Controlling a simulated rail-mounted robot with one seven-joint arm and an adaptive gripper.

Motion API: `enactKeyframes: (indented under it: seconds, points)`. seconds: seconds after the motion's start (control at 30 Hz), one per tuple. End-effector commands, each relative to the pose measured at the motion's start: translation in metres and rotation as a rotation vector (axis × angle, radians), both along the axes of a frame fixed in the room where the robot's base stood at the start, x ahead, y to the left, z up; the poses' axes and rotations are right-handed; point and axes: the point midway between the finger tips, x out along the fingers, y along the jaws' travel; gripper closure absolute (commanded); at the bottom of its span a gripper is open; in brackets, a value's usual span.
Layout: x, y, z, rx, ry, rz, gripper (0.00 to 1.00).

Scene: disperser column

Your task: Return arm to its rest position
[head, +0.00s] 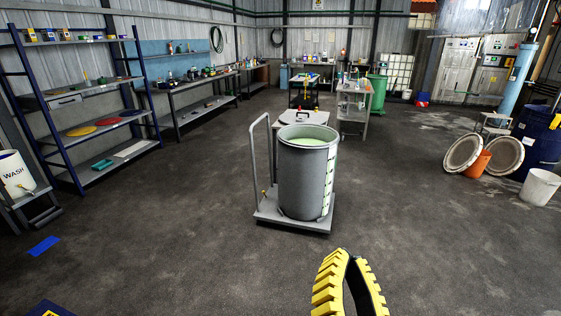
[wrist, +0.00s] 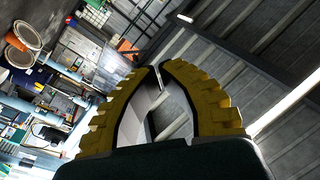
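My gripper (head: 347,256) shows at the bottom of the head view, right of centre, with its ribbed yellow fingers pointing up. In the wrist view my gripper (wrist: 159,68) has both fingers bowed outward with their tips brought together. Only background shows through the gap between the fingers, so it holds nothing. In the head view the gripper appears in front of a grey drum (head: 303,175) with pale green contents, apart from it. The rest of my arm is out of the head view.
The drum stands on a grey trolley (head: 266,210). Shelves (head: 95,130) line the left. Two round lids (head: 464,153), an orange bucket (head: 475,164), a blue drum (head: 538,140) and a white bucket (head: 540,187) are at right. Floor around the trolley is clear.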

Motion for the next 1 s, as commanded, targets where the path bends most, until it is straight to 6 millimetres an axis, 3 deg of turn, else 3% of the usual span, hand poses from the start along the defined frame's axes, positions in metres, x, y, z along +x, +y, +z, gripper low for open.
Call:
enactKeyframes:
  seconds: [0.03, 0.1, 0.2, 0.3, 0.47, 0.8, 0.9, 1.0]
  points:
    - [-0.018, 0.006, 0.026, -0.118, -0.084, 0.007, 1.0]
    - [-0.038, 0.013, 0.05, -0.295, -0.173, -0.005, 1.0]
    - [-0.044, 0.017, 0.063, -0.542, -0.211, -0.058, 1.0]
    - [-0.043, 0.017, 0.118, -0.548, -0.208, -0.061, 1.0]
    - [-0.043, 0.016, 0.178, -0.543, -0.205, -0.059, 1.0]
    - [-0.043, 0.016, 0.325, -0.534, -0.203, -0.058, 1.0]
    - [-0.043, 0.016, 0.35, -0.532, -0.202, -0.058, 1.0]
    - [-0.042, 0.016, 0.359, -0.531, -0.202, -0.058, 1.0]
